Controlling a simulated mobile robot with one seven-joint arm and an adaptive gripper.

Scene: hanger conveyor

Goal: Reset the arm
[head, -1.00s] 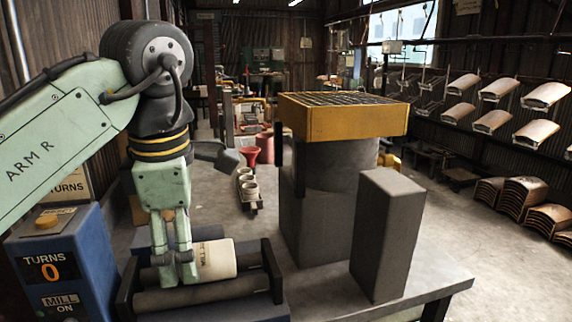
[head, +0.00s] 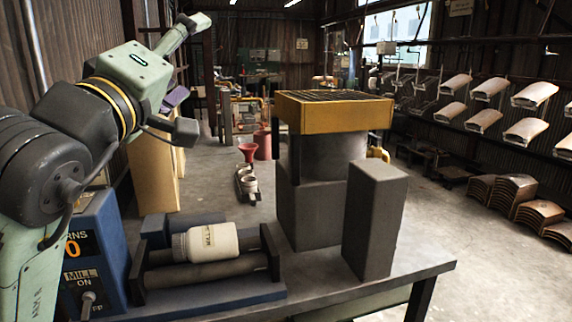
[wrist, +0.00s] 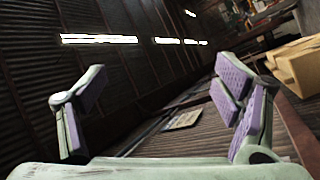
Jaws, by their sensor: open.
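My gripper (head: 188,62) is raised at the upper left of the head view, on my bent arm, and points up and away from the bench. In the wrist view my gripper (wrist: 160,108) has its two purple-padded fingers wide apart with nothing between them. A cream jar (head: 210,242) lies on its side on the dark rollers of the mill (head: 205,270), well below and apart from my gripper.
A blue control box (head: 95,255) stands left of the mill, partly behind my arm. A dark upright block (head: 375,220) and a yellow-rimmed grate (head: 335,112) on a grey stand are to the right. Curved pieces (head: 490,90) hang along the right wall.

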